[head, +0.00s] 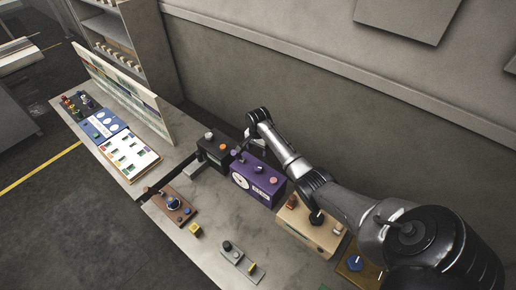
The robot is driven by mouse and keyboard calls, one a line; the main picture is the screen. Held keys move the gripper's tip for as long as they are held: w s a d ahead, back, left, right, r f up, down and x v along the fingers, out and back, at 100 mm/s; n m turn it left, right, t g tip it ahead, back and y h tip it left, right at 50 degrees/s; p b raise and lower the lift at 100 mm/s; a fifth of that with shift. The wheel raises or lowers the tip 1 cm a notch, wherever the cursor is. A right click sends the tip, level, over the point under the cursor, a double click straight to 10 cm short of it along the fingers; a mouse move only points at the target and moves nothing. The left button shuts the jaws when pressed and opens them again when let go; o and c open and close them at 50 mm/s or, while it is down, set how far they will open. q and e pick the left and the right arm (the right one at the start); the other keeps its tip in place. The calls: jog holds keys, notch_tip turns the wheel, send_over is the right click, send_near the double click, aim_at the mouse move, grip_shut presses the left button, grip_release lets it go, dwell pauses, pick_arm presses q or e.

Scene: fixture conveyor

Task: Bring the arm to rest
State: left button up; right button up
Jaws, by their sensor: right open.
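My right arm reaches in from the lower right, over the workbench (290,240). Its wrist bends down above the back of the bench. My right gripper (241,155) is small in the picture, open, close to the black box (210,152) and the purple box (262,192). I see nothing held in it. I cannot tell whether its fingers touch either box. My left gripper is not in view.
A tan box (293,229) with knobs stands under my right forearm. A brown panel (163,204), a yellow block (195,230) and a grey switch plate (240,262) lie toward the front. Control panels (131,158) and an upright board (130,98) are at left. A wall runs behind.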

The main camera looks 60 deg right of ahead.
dwell(0.7)
jog(key=w+a+r+n+t+h, duration=0.2)
jog(key=w+r+n, duration=0.1)
jog(key=r+n, duration=0.4)
jog(key=w+a+r+n+t+h, duration=0.25)
jog(key=w+r+n, duration=0.2)
jog(key=r, duration=0.45)
jog(key=s+a+r+n+t, duration=0.2)
jog(key=a+n, duration=0.1)
jog(key=a, duration=0.3)
jog(key=s+a+r+n+t, duration=0.2)
jog(key=a+n, duration=0.1)
jog(key=a, duration=0.3)
jog(key=s+a+f+n+y, duration=0.1)
jog(key=s+a+f+y, duration=0.15)
jog(key=s+a, duration=0.55)
jog(key=s+a+f+n+y, duration=0.1)
jog(key=s+a+f+n, duration=0.1)
jog(key=s+a+f, duration=0.35)
jog(key=s+a+f+g, duration=0.2)
jog(key=s+f, duration=0.3)
jog(key=s, duration=0.4)
jog(key=s+a+f+g+y, duration=0.1)
jog(key=s+a+f+g, duration=0.2)
jog(key=s, duration=0.6)
jog(key=shift+s+a+f, duration=0.2)
jog(key=shift+a+f, duration=0.4)
jog(key=shift+f, duration=0.3)
